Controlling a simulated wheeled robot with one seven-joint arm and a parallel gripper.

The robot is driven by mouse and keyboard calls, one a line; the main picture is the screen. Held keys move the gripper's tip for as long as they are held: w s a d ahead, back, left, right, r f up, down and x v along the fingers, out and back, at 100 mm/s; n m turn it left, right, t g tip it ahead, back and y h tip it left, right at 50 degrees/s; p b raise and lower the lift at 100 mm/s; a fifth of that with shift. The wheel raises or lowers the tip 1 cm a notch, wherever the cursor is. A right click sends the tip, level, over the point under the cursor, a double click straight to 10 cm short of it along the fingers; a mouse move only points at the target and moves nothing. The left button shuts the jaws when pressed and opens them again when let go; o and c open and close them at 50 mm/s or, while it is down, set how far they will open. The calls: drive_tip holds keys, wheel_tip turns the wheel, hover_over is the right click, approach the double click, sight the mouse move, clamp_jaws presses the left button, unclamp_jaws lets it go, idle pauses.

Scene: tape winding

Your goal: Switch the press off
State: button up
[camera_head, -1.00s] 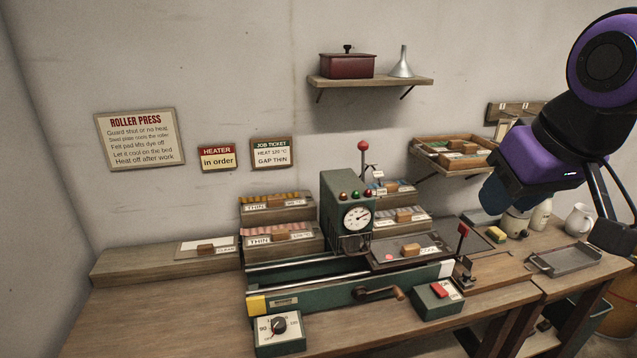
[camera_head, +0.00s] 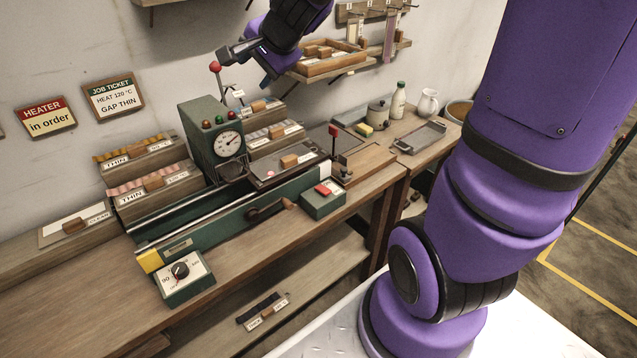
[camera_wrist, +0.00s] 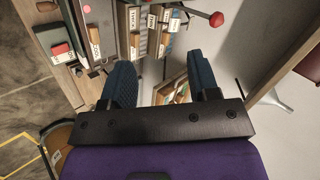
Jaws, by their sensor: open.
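The green roller press (camera_head: 207,125) stands on the bench, with a round dial (camera_head: 229,143) and small lamps on top. A green switch box with a red rocker (camera_head: 323,190) sits at its front right; it also shows at the upper left of the wrist view (camera_wrist: 60,50). Which way the rocker is set is too small to tell. A second green box with a black knob (camera_head: 181,270) sits at the front left. My gripper (camera_wrist: 160,70) is open and empty, its blue fingers apart. In the head view it is above and behind the press, partly cut off by the top edge.
A red-ball lever (camera_head: 215,67) rises from the press, close to my gripper. A red-topped lever (camera_head: 334,131) stands on the right. A crank (camera_head: 287,204) sticks out in front. A wall shelf with a wooden tray (camera_head: 333,63) is behind. The front bench top is mostly clear.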

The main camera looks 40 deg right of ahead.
drive_tip(key=w+d+f+m+h, duration=0.2)
drive_tip(key=w+d+f+m, duration=0.4)
drive_tip(key=d+f+m, duration=0.1)
drive_tip(key=m+g, duration=0.9)
drive_tip(key=m, duration=0.6)
hover_over(319, 186)
wheel_tip(319, 186, down, 21)
wheel_tip(319, 186, down, 10)
drive_tip(key=shift+a+f, duration=0.1)
drive_tip(key=shift+f, duration=0.1)
